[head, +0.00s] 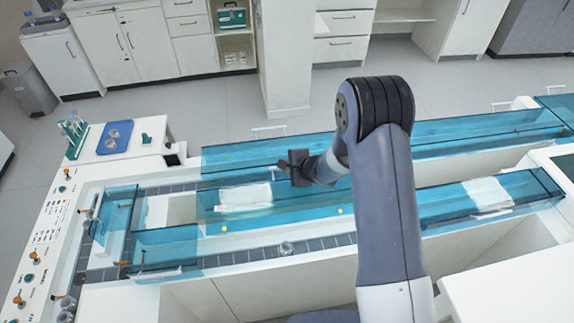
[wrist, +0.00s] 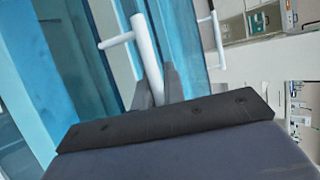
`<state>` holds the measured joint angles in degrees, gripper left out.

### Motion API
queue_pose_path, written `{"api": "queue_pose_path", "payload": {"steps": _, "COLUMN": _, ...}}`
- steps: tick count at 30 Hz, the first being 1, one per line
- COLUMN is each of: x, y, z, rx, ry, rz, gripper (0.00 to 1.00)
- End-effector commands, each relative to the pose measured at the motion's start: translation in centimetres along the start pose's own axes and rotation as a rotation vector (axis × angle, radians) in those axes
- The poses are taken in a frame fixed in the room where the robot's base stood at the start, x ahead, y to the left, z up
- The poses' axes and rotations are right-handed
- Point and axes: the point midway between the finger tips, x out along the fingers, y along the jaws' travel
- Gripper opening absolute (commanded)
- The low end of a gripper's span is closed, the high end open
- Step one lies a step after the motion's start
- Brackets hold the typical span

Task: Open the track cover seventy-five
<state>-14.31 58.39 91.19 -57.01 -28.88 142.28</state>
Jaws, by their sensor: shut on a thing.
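The track has several clear blue covers. A long blue cover (head: 240,155) lies along its far side, and another blue cover (head: 165,250) lies at the near left. No number can be read on any of them. My gripper (head: 283,165) is over the track at the middle. In the wrist view my gripper (wrist: 160,82) is shut on a white bar handle (wrist: 147,58), with blue cover panels (wrist: 60,50) beside it. The handle's lower end is hidden between the fingers.
A second white handle (wrist: 217,40) stands to the right in the wrist view. A tube rack (head: 74,130) and a blue tray (head: 115,137) are on the far-left bench. Open floor (head: 190,100) lies beyond the track.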

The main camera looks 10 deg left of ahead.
Motion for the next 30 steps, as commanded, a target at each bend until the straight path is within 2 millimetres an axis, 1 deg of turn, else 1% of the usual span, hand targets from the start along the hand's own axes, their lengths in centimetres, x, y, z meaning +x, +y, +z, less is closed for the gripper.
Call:
{"api": "queue_pose_path", "payload": {"steps": 1, "x": 0.1, "y": 1.6, "z": -0.1, "rx": 0.005, "ry": 0.004, "rz": 0.031, "gripper": 0.0}}
{"api": "queue_pose_path", "payload": {"steps": 3, "x": 0.2, "y": 1.6, "z": -0.1, "rx": 0.005, "ry": 0.004, "rz": 0.03, "gripper": 0.0}}
{"api": "queue_pose_path", "payload": {"steps": 4, "x": 0.2, "y": 1.6, "z": -0.1, "rx": 0.004, "ry": 0.004, "rz": 0.031, "gripper": 0.13}}
{"api": "queue_pose_path", "payload": {"steps": 6, "x": 0.2, "y": 1.6, "z": -0.1, "rx": 0.004, "ry": 0.004, "rz": 0.03, "gripper": 0.19}}
{"api": "queue_pose_path", "payload": {"steps": 13, "x": 0.0, "y": 1.5, "z": -0.1, "rx": 0.005, "ry": 0.004, "rz": 0.028, "gripper": 0.2}}
{"api": "queue_pose_path", "payload": {"steps": 16, "x": -0.6, "y": 1.4, "z": -0.1, "rx": 0.005, "ry": 0.004, "rz": 0.026, "gripper": 0.2}}
{"api": "queue_pose_path", "payload": {"steps": 20, "x": -2.3, "y": 1.2, "z": -0.2, "rx": 0.006, "ry": 0.006, "rz": 0.024, "gripper": 0.2}}
{"api": "queue_pose_path", "payload": {"steps": 27, "x": -6.9, "y": 0.8, "z": -0.2, "rx": 0.004, "ry": 0.006, "rz": 0.017, "gripper": 0.2}}
{"api": "queue_pose_path", "payload": {"steps": 30, "x": -8.4, "y": 0.8, "z": -0.1, "rx": 0.004, "ry": 0.005, "rz": 0.017, "gripper": 0.2}}
